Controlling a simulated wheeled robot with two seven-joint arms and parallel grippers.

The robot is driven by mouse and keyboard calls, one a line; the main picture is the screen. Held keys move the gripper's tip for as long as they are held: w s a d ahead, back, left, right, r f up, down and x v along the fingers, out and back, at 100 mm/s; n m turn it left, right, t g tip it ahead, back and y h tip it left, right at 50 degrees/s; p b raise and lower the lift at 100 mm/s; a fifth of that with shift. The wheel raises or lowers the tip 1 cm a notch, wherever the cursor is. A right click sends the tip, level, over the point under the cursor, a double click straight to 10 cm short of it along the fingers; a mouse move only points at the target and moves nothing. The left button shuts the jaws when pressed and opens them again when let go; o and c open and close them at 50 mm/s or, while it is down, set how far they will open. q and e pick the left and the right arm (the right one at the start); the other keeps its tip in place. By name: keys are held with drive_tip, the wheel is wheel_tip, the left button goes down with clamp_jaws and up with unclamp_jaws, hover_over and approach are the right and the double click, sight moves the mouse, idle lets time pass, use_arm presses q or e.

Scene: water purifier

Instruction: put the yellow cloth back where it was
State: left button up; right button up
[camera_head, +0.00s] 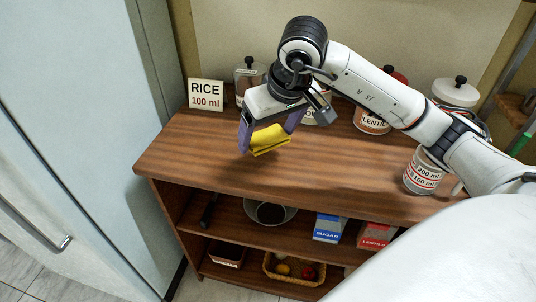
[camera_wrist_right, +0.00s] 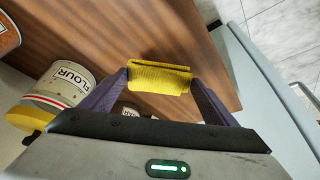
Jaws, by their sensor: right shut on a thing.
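The yellow cloth (camera_head: 270,140) is a small folded piece, held above the left part of the wooden counter top (camera_head: 330,185). My right gripper (camera_head: 268,143) is shut on it, with one purple finger at each side. In the right wrist view the cloth (camera_wrist_right: 160,78) spans between the two fingertips of the gripper (camera_wrist_right: 160,85). It appears clear of the wood, though the exact height is hard to tell. My left gripper is not in view.
A RICE 100 ml card (camera_head: 206,95) stands at the counter's back left. Several canisters line the back, partly behind my arm. A measuring cup (camera_head: 422,172) stands at the right. Lower shelves hold a bowl (camera_head: 270,212), a SUGAR box (camera_head: 328,228) and a basket (camera_head: 294,268). The front counter is clear.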

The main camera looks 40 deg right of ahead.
sight(265, 162)
drive_tip(key=shift+f, duration=3)
drive_tip(key=shift+f+b, duration=0.15)
drive_tip(key=shift+b, duration=0.15)
drive_tip(key=o, duration=1)
drive_tip(key=shift+r+p, duration=0.35)
drive_tip(key=v, duration=1.1)
drive_tip(key=shift+s+r, duration=0.25)
drive_tip(key=shift+r, duration=0.05)
